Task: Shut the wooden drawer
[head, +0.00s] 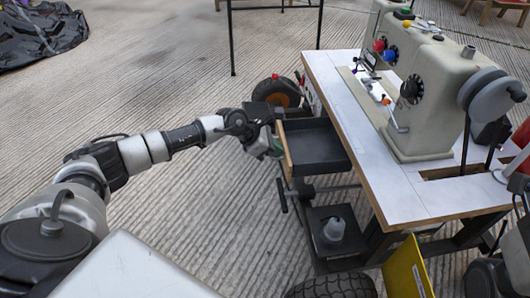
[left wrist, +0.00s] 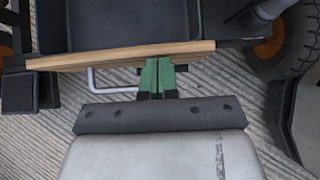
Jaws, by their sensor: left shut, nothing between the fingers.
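The drawer (head: 313,149) is a dark open tray with a wooden front edge, pulled out to the left from under the sewing machine table. Its wooden front (left wrist: 120,56) runs across the upper part of the left wrist view, with the dark tray interior beyond it. My left gripper (head: 275,146) is at the outer side of the wooden front. Its green fingers (left wrist: 157,76) are shut and empty, with their tips at the wooden front's lower edge; I cannot tell if they touch it. A pale metal handle (left wrist: 108,84) shows beside the fingers.
A large beige sewing machine (head: 432,95) stands on the white table (head: 345,105). A clear bottle (head: 333,230) sits on a low shelf under the drawer. A yellow panel (head: 407,270) and a tyre (head: 330,287) are at the bottom.

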